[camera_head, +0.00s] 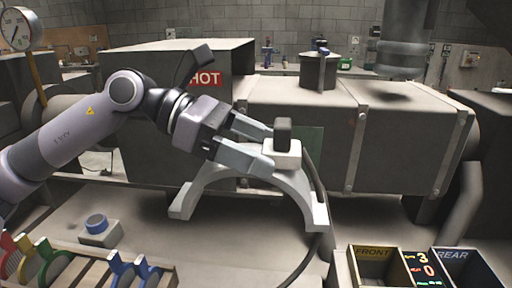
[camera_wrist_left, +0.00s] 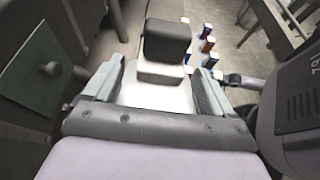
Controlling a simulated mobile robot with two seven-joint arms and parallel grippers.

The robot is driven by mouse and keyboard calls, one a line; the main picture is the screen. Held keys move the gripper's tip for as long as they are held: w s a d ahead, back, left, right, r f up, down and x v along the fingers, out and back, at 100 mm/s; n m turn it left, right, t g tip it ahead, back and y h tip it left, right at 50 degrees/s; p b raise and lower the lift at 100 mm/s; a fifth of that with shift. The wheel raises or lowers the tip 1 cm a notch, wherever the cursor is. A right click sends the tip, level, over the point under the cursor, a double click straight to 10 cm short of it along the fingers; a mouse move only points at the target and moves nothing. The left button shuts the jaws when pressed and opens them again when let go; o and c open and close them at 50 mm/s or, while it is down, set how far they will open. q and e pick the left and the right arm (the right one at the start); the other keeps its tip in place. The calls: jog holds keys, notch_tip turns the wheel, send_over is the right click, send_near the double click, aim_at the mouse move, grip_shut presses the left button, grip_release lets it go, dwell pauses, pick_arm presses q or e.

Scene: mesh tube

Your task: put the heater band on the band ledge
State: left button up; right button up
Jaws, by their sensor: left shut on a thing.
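The heater band (camera_head: 208,183) is a pale grey half-ring, arch up, with a white block and a dark knob on top. It is in front of the large grey housing in the head view. My left gripper (camera_head: 266,148) is shut on the white block, one finger on each side. In the left wrist view the block of the heater band (camera_wrist_left: 155,93) sits between the fingers of my left gripper (camera_wrist_left: 156,88). I cannot tell whether the band's feet touch the surface below. I cannot pick out the band ledge with certainty. My right gripper is not in view.
The grey housing (camera_head: 315,112) with a red HOT sign (camera_head: 205,79) runs behind the band. A rack with coloured clips (camera_head: 120,272) is at front left, near a blue button box (camera_head: 97,228). FRONT and REAR bins (camera_head: 375,253) stand at front right. A dark cable hangs beside the band.

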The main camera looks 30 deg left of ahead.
pick_arm(q)
jog(key=shift+r+p, duration=1.4)
jog(key=shift+r, duration=1)
